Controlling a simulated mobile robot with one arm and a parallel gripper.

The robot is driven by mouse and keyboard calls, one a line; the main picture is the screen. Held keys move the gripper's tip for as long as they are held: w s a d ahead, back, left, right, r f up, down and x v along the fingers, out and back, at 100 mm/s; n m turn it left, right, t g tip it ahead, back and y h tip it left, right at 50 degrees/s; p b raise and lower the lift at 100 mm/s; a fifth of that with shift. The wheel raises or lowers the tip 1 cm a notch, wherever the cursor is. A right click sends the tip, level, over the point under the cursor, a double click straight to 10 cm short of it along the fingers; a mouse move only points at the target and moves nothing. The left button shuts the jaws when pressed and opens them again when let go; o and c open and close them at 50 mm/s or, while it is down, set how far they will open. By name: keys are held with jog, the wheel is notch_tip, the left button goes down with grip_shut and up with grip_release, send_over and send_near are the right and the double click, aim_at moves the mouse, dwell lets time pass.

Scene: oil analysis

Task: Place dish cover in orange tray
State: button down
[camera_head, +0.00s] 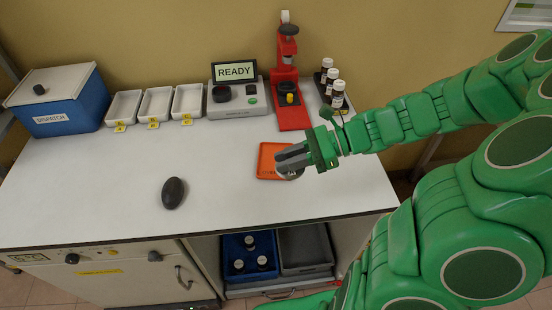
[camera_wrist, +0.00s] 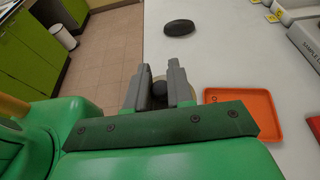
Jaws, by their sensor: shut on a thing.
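My gripper (camera_head: 281,160) is shut on the dish cover (camera_head: 292,176), which shows as a pale round edge below the fingers in the head view. In the wrist view, its dark round knob (camera_wrist: 159,87) sits between the fingers of my gripper (camera_wrist: 157,70), which hide most of the cover. The orange tray (camera_head: 265,170) lies flat on the white counter, partly hidden behind my gripper in the head view. In the wrist view the tray (camera_wrist: 245,112) is just right of my gripper and its visible floor is bare. I cannot tell the cover's height above the counter.
A dark oval object (camera_head: 173,193) lies on the counter to the left. A red press (camera_head: 290,90), a rack of dark bottles (camera_head: 338,97), a READY instrument (camera_head: 238,98), several white trays (camera_head: 156,104) and a blue dispatch box (camera_head: 60,105) line the back. The counter's middle is clear.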

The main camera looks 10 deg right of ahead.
jog(key=shift+s+d, duration=0.15)
jog(key=shift+d, duration=0.05)
jog(key=shift+f, duration=0.1)
jog(key=w+a+f, duration=0.1)
jog(key=w+f, duration=0.3)
jog(key=w, duration=0.5)
send_over(274, 162)
jog(key=shift+s+f, duration=0.1)
jog(key=shift+f, duration=2.6)
jog(key=shift+f, duration=0.2)
jog(key=shift+w+f, duration=0.2)
jog(key=shift+f, duration=1.35)
jog(key=c, duration=1)
grip_release()
jog(key=shift+f, duration=0.1)
